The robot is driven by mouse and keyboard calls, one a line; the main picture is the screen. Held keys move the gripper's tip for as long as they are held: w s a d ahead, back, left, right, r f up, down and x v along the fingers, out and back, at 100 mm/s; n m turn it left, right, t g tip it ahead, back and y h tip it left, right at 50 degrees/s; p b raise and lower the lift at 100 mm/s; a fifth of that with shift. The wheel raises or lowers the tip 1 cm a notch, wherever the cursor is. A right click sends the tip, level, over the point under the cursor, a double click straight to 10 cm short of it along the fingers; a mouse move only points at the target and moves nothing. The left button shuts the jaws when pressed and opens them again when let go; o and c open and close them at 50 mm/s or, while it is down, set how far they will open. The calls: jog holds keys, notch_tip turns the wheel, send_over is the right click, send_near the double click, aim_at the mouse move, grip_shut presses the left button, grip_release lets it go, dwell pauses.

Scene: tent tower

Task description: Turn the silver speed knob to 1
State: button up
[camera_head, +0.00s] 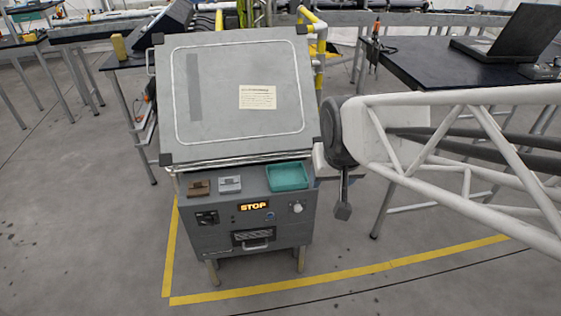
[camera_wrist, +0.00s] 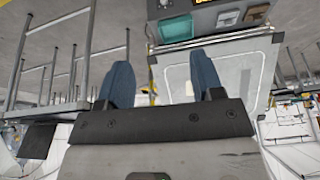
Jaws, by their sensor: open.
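The silver speed knob (camera_head: 296,207) is a small pale round knob on the right of the grey machine's front panel (camera_head: 230,233), right of the lit STOP sign (camera_head: 254,206). The number it points to is too small to read. In the wrist view my gripper (camera_wrist: 163,74) has two blue fingers spread apart with nothing between them. That view is upside down, with the machine (camera_wrist: 228,75) beyond the fingers. The gripper is apart from the knob, and the knob cannot be made out there.
A teal tray (camera_head: 288,177), a grey block (camera_head: 230,184) and a brown block (camera_head: 199,188) sit on the ledge above the panel. A black control (camera_head: 207,217) is at the panel's left. A dark table (camera_head: 440,62) stands at right. Floor in front is clear.

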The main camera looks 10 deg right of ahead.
jog(key=w+f+m+t, duration=0.1)
jog(key=w+f+t, duration=0.1)
jog(key=w+f, duration=0.55)
jog(key=w+f+m+t, duration=0.15)
jog(key=w+f, duration=0.25)
jog(key=w, duration=0.6)
jog(key=w+f+t, duration=0.2)
jog(key=w+f, duration=0.1)
jog(key=f, duration=0.5)
jog(key=w+d+f+m+t, duration=0.1)
jog(key=w+f+t, duration=0.1)
jog(key=f, duration=0.6)
jog(key=w+d+f+t, duration=0.1)
jog(key=w+f+t, duration=0.1)
jog(key=w+f, duration=0.3)
notch_tip(320, 180, down, 3)
jog(key=shift+f+t, duration=0.2)
jog(key=shift+t, duration=0.15)
jog(key=m+t, duration=0.2)
jog(key=t, duration=0.1)
send_near(298, 210)
jog(key=w, duration=0.1)
jog(key=shift+d+f, duration=0.1)
jog(key=shift+f, duration=0.15)
jog(key=shift+w, duration=0.15)
jog(key=shift+w, duration=3.85)
